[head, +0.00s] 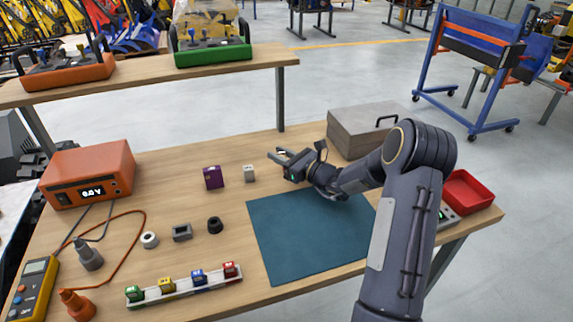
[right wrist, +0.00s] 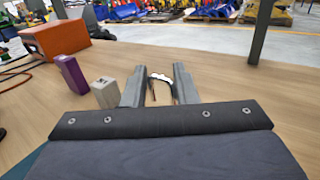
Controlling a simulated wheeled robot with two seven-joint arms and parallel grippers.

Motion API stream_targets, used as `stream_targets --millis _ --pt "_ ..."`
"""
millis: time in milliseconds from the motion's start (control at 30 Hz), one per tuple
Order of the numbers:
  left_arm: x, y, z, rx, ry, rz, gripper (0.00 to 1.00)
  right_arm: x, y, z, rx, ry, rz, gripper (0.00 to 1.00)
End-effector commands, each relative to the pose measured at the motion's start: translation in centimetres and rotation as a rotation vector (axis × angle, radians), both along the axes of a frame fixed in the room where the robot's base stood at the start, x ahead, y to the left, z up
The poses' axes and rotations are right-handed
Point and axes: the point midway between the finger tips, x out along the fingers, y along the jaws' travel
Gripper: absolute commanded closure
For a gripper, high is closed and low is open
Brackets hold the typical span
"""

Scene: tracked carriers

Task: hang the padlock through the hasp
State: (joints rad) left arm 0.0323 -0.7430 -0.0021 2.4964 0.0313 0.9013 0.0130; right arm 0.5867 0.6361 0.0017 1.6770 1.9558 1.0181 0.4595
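My right gripper (head: 275,155) is above the table, to the right of a small pale grey block. In the right wrist view its two grey fingers (right wrist: 160,88) stand apart. A small white and dark arched shape (right wrist: 161,78) shows between them. I cannot tell if it is the padlock's shackle, or if the fingers grip it. I cannot make out a padlock body or the hasp for certain. A grey box with a black handle (head: 360,130) stands behind my right arm. My left gripper is not in view.
A purple block (head: 213,177) and the pale block (head: 249,173) stand left of the gripper. A teal mat (head: 300,240) lies empty in front. A red tray (head: 468,190) is at right. An orange meter box (head: 88,172) and small parts are at left.

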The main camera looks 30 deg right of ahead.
Motion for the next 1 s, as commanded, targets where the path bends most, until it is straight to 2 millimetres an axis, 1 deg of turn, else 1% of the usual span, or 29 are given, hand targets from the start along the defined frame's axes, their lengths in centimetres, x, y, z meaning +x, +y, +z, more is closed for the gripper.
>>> stream_targets --millis 33,167,200,533,667,767,900,967,1000 --pt "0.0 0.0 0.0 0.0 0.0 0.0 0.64 0.0 0.0 0.0 0.0 0.0 0.001 0.81" --pt "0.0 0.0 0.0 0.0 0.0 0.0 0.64 0.0 0.0 0.0 0.0 0.0 0.001 0.98" --pt "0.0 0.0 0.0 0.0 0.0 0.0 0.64 0.0 0.0 0.0 0.0 0.0 0.001 1.0" --pt "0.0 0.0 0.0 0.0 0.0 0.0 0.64 0.0 0.0 0.0 0.0 0.0 0.001 1.0" --pt "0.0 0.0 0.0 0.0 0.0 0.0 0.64 0.0 0.0 0.5 -0.001 -0.001 0.001 1.0" --pt "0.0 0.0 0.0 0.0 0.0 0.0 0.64 0.0 0.0 1.4 -0.002 -0.002 0.001 1.0" --pt "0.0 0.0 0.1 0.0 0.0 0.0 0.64 0.0 0.1 3.6 -0.002 -0.005 0.001 1.0" --pt "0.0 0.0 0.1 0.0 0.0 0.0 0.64 -0.5 1.1 4.7 -0.001 -0.005 0.003 1.0" --pt "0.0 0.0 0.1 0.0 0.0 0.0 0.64 -0.9 1.8 5.6 -0.001 -0.005 0.004 1.0"
